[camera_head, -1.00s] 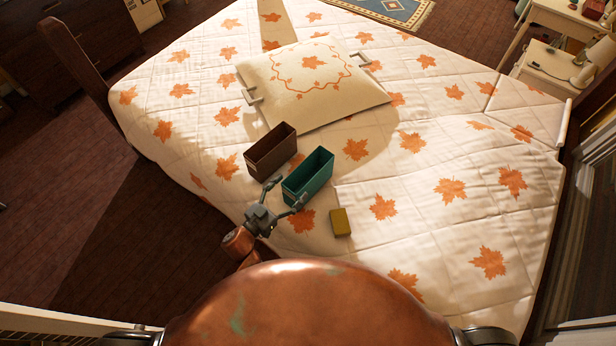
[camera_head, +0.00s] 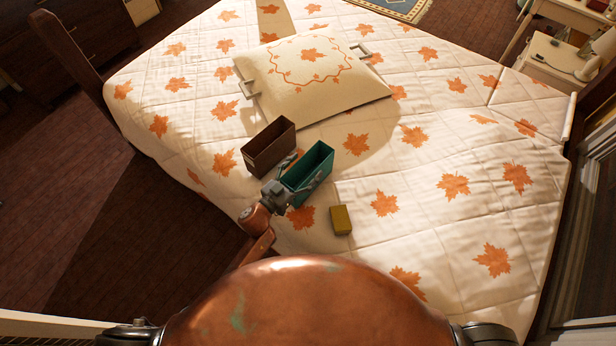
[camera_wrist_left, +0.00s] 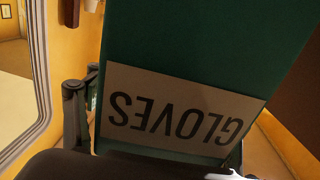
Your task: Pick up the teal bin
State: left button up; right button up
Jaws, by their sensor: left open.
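The teal bin (camera_head: 306,174) is an open-topped rectangular box standing on the quilt. In the left wrist view the teal bin (camera_wrist_left: 200,45) fills the middle, with a label reading GLOVES upside down. My left gripper (camera_head: 305,169) is open at the bin's near end, with its fingers reaching along either side. In the left wrist view one finger shows at the left of the bin and part of the other at the lower right. I cannot tell whether the fingers touch the bin. My right gripper is not in view.
A brown bin (camera_head: 269,147) stands close beside the teal bin, on its left. A small yellow block (camera_head: 340,220) lies to the right and nearer. A cushion (camera_head: 312,78) with handles lies behind. The quilt (camera_head: 430,235) to the right is clear.

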pick_arm(q)
jog(key=c, duration=1.5)
